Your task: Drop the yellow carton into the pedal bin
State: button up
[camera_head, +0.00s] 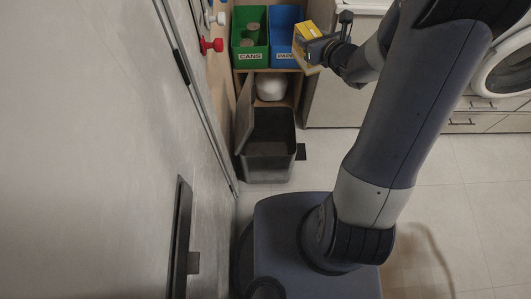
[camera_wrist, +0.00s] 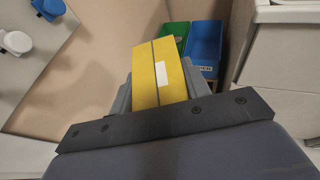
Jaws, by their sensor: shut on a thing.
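The yellow carton (camera_head: 307,31) is held in my gripper (camera_head: 303,48) in the head view, high up beside the blue bin. In the wrist view the yellow carton (camera_wrist: 159,77) stands between the two fingers of my gripper (camera_wrist: 158,92), with a white label on its face. My gripper is shut on it. The dark pedal bin (camera_head: 268,160) stands on the floor in the head view, with its lid (camera_head: 245,115) raised on the left side. The carton is above and to the right of the bin in the picture. The pedal bin cannot be made out in the wrist view.
A green bin (camera_head: 249,56) marked CANS, with cans inside, and a blue bin (camera_head: 284,57) sit on a wooden shelf behind the pedal bin. A white rounded object (camera_head: 271,87) is below them. A grey panel (camera_head: 110,150) fills the left; a washing machine (camera_head: 505,70) stands right.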

jog(key=a+f+n+g+y+b, duration=0.1)
jog(key=a+f+n+y+b, duration=0.1)
jog(key=f+b, duration=0.9)
jog(key=w+a+f+n+g+y+b, duration=0.1)
jog(key=a+f+b, duration=0.3)
jog(key=f+b, duration=0.7)
jog(key=w+a+f+n+g+y+b, duration=0.1)
jog(key=a+f+n+g+y+b, duration=0.1)
jog(key=f+b, duration=0.9)
jog(key=shift+a+f+n+g+y+b, duration=0.4)
jog(key=shift+a+f+n, duration=0.35)
jog(key=shift+f, duration=4.3)
jog(key=shift+w, duration=0.1)
jog(key=o, duration=1)
jog(key=shift+o, duration=0.2)
jog(key=shift+r, duration=0.1)
jog(key=p+v, duration=0.2)
jog(key=v, duration=0.8)
jog(key=shift+s+d+p, duration=0.25)
jog(key=shift+p, duration=0.05)
jog(key=shift+r, duration=0.15)
